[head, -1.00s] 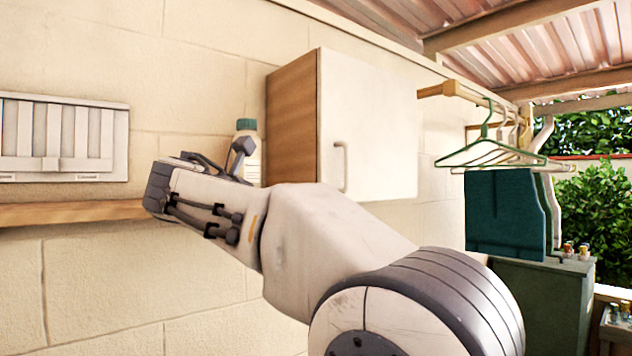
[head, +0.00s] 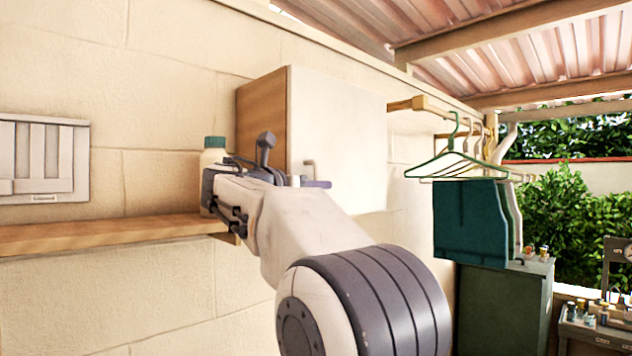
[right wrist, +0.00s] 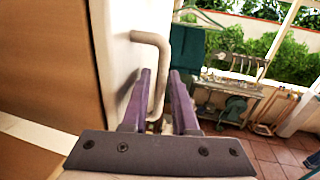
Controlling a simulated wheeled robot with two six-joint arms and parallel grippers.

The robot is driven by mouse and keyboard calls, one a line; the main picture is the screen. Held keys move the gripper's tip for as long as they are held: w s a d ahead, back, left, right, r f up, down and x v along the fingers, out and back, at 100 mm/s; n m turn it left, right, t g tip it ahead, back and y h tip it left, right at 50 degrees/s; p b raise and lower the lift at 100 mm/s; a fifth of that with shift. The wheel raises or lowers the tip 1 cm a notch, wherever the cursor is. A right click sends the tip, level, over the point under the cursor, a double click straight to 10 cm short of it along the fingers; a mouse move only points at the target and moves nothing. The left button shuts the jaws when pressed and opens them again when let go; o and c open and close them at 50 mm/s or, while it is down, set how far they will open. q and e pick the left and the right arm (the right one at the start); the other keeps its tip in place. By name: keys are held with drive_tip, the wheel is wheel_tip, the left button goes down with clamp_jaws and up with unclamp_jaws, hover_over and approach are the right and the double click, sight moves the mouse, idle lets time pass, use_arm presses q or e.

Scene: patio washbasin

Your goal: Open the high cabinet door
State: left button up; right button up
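The high cabinet (head: 262,115) hangs on the wall, with wooden sides and a white door (head: 345,140). The door looks shut. Its pale bar handle (head: 309,167) is near the door's left edge, partly hidden by my right gripper. My right gripper (head: 318,183) is at the door's lower left, by the handle. In the right wrist view, its two purple fingers (right wrist: 161,75) are apart. The handle (right wrist: 150,38) runs down between them, and I cannot tell whether either finger touches it. My left gripper is not in view.
A wooden shelf (head: 110,233) runs along the wall at left, with a teal-capped bottle (head: 214,152) beside the cabinet. A rail with hangers (head: 455,160) and teal shorts (head: 470,222) is right of the door. A green cabinet (head: 505,305) stands below.

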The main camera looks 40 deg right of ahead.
clamp_jaws()
idle(1.5)
